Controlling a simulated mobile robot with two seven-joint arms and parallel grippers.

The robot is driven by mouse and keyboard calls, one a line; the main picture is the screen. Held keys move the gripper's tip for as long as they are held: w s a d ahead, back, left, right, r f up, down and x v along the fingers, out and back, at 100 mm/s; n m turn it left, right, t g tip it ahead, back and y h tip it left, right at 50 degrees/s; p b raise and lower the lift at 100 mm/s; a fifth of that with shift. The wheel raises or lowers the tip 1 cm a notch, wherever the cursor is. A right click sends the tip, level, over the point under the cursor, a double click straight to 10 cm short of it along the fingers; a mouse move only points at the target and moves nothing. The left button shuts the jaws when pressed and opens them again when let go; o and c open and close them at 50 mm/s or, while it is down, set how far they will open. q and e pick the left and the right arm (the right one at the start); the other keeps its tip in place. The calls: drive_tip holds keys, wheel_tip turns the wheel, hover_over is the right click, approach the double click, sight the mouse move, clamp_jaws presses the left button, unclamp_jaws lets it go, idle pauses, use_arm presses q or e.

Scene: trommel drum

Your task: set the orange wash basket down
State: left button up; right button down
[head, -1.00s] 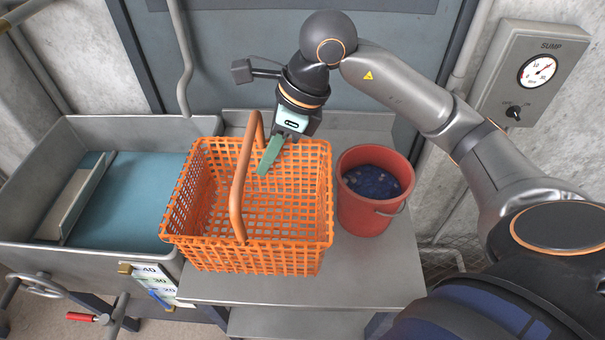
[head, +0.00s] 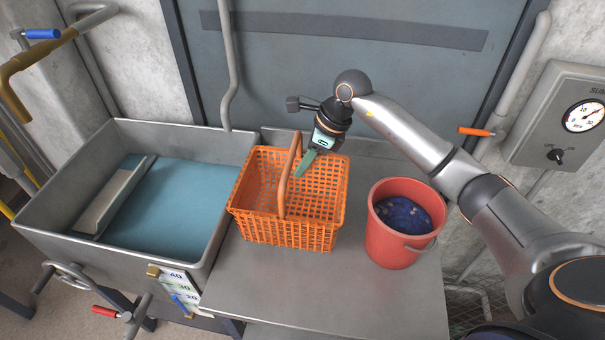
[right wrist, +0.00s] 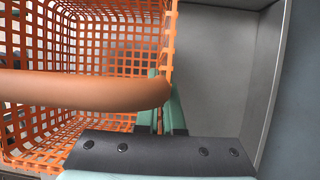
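The orange wash basket (head: 258,222) is a lattice basket with an arched brown-orange handle (head: 287,178). It is upright over the steel table (head: 330,300), left of the red bucket; I cannot tell whether its bottom touches the table. My right gripper (head: 306,163) is at the basket's back rim, with a green finger reaching down into the basket. In the right wrist view the green fingers (right wrist: 164,108) close on the orange basket wall (right wrist: 110,45), and the handle crosses in front. My left gripper is not in view.
The red bucket (head: 392,246) with dark blue contents stands right of the basket. A steel sink with blue-green contents (head: 175,205) is on the left. The table's front part is bare. A grey door stands behind, and a sump gauge box (head: 560,120) is at right.

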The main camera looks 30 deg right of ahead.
drive_tip(key=shift+w+f, duration=0.15)
drive_tip(key=shift+f, duration=1.5)
drive_tip(key=shift+f, duration=0.15)
drive_tip(key=c, duration=1)
unclamp_jaws()
drive_tip(key=shift+c, duration=0.2)
drive_tip(key=shift+d+r+p, duration=0.15)
drive_tip(key=shift+r+p, duration=0.15)
drive_tip(key=shift+r, duration=0.05)
drive_tip(key=v, duration=1.1)
drive_tip(key=shift+r, duration=0.3)
drive_tip(key=shift+d, duration=0.1)
